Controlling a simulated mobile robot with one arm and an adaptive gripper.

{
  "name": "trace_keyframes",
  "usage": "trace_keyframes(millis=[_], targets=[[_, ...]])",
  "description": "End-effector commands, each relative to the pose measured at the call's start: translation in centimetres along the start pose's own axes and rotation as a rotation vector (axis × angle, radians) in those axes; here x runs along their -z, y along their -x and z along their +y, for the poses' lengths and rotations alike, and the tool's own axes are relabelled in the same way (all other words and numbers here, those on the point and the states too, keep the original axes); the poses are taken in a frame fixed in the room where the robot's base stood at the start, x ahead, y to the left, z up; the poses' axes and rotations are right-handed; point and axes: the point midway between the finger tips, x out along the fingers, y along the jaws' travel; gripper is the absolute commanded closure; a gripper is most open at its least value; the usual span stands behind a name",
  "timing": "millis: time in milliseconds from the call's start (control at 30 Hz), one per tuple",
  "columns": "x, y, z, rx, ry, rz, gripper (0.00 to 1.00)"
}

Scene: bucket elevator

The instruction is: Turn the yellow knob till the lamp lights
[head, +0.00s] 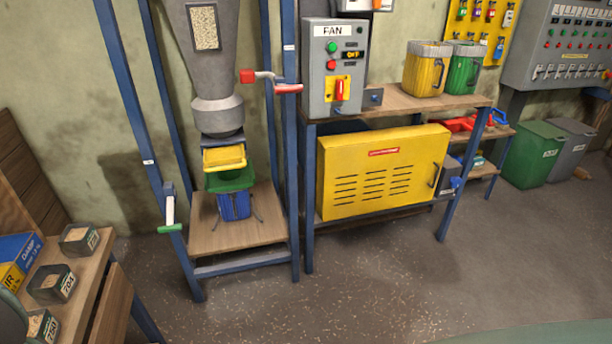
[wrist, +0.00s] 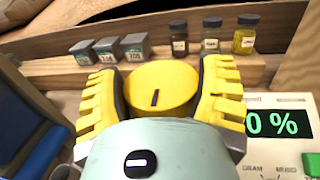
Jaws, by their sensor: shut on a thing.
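In the wrist view a round yellow knob (wrist: 160,88) stands with a dark pointer line on its face, close to upright and leaning slightly right. My gripper (wrist: 161,72) has its two ridged yellow fingers shut on the knob, one on the left side and one on the right. What the knob is mounted on is hidden. A meter (wrist: 279,124) beside the right finger shows green digits, of which "0 %" is readable. I cannot pick out the lamp for this knob in either view. Neither the knob nor my gripper shows in the head view.
Small grey boxes (wrist: 108,50) and several jars (wrist: 211,36) stand behind the knob in the wrist view. The head view shows sample boxes on a bench (head: 117,300), a bucket stand (head: 238,240), a FAN box (head: 333,65) and open floor in the middle.

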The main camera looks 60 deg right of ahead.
Motion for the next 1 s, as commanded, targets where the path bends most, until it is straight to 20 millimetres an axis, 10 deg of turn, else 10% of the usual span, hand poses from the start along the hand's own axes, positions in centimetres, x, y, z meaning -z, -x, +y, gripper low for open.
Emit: trace_keyframes(millis=[1000], targets=[[0.15,-0.14,0.49,0.386,-0.002,-0.006,0.66]])
